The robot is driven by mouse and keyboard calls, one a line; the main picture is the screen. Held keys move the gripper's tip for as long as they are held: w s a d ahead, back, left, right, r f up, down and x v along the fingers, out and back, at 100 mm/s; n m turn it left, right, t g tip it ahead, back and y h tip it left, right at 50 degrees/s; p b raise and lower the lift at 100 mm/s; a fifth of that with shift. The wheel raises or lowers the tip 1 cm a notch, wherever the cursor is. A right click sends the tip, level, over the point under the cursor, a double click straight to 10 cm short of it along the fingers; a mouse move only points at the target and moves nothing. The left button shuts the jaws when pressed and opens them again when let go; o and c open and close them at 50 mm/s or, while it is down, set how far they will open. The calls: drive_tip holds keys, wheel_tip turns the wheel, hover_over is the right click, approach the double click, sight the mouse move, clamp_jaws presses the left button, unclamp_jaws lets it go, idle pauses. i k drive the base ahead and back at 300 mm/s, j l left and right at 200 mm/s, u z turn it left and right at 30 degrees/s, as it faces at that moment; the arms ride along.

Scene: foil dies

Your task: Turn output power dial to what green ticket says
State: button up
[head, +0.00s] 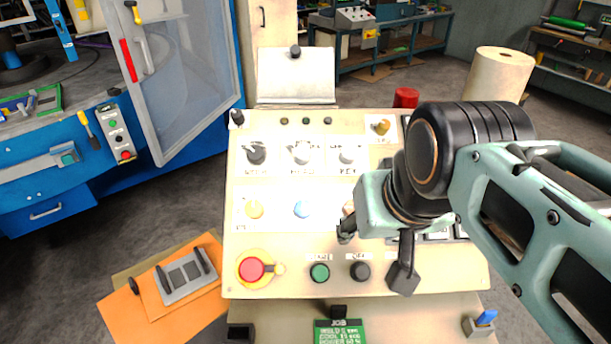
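The labels are too small to tell which is output power. The green ticket (338,333) is at the bottom edge under a black clip, headed JOB; its small, cut-off lines are not surely readable. My gripper (375,252) is over the panel's right half, its dark fingers apart, one beside the pale knob.
A red emergency button (251,268), a green button (320,272) and a black button (360,271) line the panel's lower edge. A yellow knob (381,126) is at upper right. My arm hides the panel's right side. An orange folder (150,310) lies at left.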

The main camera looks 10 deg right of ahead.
sight(349, 207)
drive_tip(key=u, duration=0.15)
drive_tip(key=k+j+z, duration=0.55)
drive_tip(key=z, duration=0.15)
drive_tip(key=i+l+z, duration=0.2)
